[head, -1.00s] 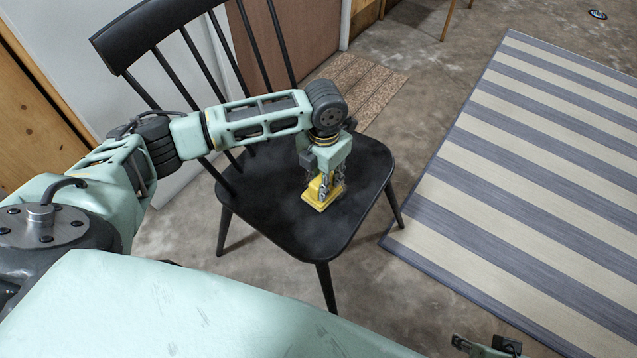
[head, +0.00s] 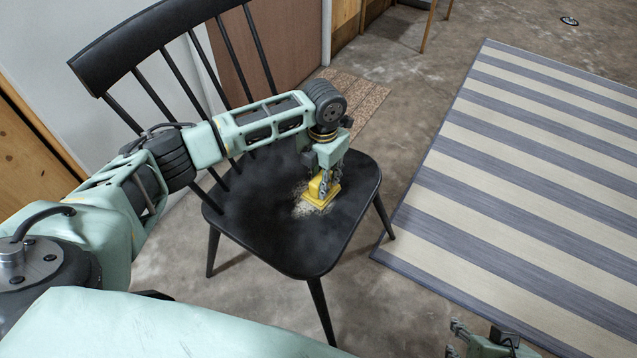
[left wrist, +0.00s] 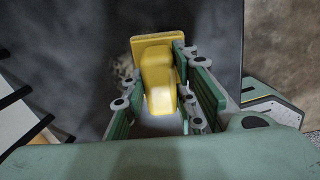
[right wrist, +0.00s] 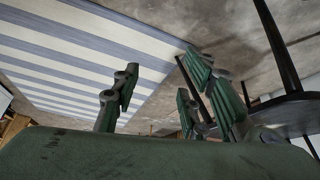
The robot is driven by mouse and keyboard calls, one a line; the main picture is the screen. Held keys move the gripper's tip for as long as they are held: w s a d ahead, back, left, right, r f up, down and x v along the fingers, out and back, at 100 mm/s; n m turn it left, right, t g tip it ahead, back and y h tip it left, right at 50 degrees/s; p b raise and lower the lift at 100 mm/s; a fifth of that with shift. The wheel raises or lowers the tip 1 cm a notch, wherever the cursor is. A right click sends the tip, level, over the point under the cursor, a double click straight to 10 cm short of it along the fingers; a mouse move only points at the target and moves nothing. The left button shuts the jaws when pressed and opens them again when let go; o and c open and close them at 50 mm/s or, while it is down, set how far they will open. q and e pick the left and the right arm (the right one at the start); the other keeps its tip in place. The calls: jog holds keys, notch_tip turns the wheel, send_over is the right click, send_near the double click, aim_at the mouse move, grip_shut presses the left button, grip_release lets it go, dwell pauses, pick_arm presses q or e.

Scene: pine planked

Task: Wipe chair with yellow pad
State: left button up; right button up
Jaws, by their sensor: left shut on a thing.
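The black chair (head: 345,215) stands on the floor with its spindled back at the upper left. My left gripper (head: 325,178) is shut on the yellow pad (head: 320,198), whose flat base is down at the middle of the seat. A pale, speckled patch (head: 302,207) shows on the seat around the pad's left side. In the left wrist view, the pad (left wrist: 155,65) sits between the fingers, with part of the pale patch (left wrist: 124,66) beside it. My right gripper (head: 485,338) is low at the bottom edge of the head view; its fingers are apart and empty in the right wrist view (right wrist: 163,85).
A blue-grey and cream striped rug (head: 520,170) lies right of the chair. A small brown mat (head: 350,105) lies behind the seat. A white wall and a brown panel (head: 240,50) stand behind the chair. Bare floor lies in front of it.

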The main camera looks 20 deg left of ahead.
pick_arm(q)
jog(key=shift+w+d+b, duration=0.1)
jog(key=shift+w+b, duration=0.2)
jog(key=shift+w, duration=0.8)
pick_arm(e)
jog(key=shift+w+a+r+t+y, duration=0.1)
jog(key=shift+w+a+r+t, duration=0.15)
jog(key=shift+w, duration=0.3)
jog(key=shift+w+a+r+t+y, duration=0.1)
jog(key=shift+w+r+t, duration=0.1)
jog(key=shift+w+t, duration=0.25)
jog(key=shift+w+a+r+t+y, duration=0.1)
jog(key=shift+w+a+r+t, duration=0.1)
jog(key=shift+w, duration=0.45)
